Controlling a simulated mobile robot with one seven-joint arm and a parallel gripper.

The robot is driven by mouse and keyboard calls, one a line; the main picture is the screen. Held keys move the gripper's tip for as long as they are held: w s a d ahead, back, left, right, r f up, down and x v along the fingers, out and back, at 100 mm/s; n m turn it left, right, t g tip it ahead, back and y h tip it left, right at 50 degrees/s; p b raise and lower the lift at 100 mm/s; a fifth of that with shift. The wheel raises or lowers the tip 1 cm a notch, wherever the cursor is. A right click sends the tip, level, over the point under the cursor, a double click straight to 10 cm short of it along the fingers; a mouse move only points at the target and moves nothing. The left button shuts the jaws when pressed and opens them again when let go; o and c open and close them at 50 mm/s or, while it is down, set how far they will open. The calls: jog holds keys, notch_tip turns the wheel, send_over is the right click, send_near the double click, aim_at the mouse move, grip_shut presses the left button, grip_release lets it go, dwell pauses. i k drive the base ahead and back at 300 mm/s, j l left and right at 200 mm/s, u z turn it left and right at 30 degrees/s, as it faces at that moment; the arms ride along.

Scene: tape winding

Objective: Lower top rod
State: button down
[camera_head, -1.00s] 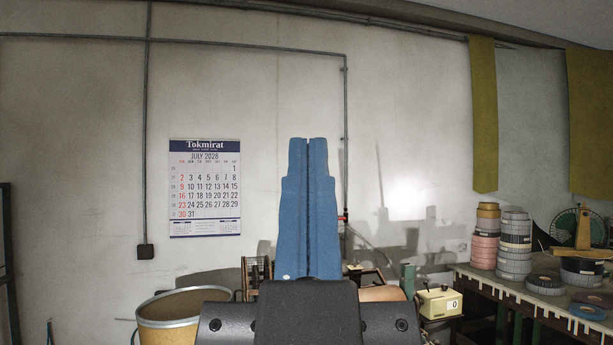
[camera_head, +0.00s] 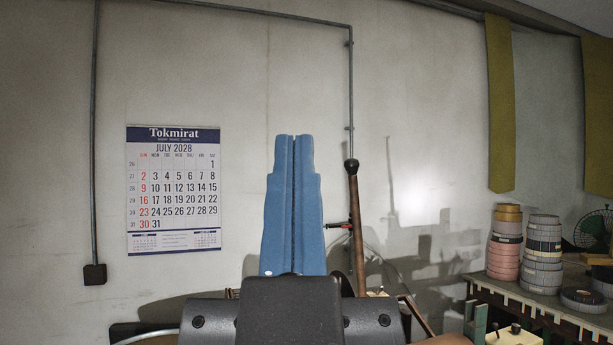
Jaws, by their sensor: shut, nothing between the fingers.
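My gripper (camera_head: 295,138) points up in the middle of the view, its two blue fingers closed together with only a thin dark seam between them. It holds nothing. A brown rod (camera_head: 357,235) with a dark rounded cap stands nearly upright just right of the fingers, apart from them in the picture. The rod's lower end is hidden behind my wrist and low frame parts. I cannot tell whether this is the top rod.
A wall with a calendar (camera_head: 173,190) and a grey pipe fills the background. At right a workbench (camera_head: 540,314) carries stacks of tape rolls (camera_head: 541,252). A pale box (camera_head: 514,336) sits low at right. The space above and left of my gripper looks clear.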

aim_at(351, 166)
jog(key=i+j, duration=0.3)
jog(key=i, duration=0.2)
jog(key=i+j, duration=0.25)
jog(key=i, duration=0.2)
jog(key=z, duration=0.05)
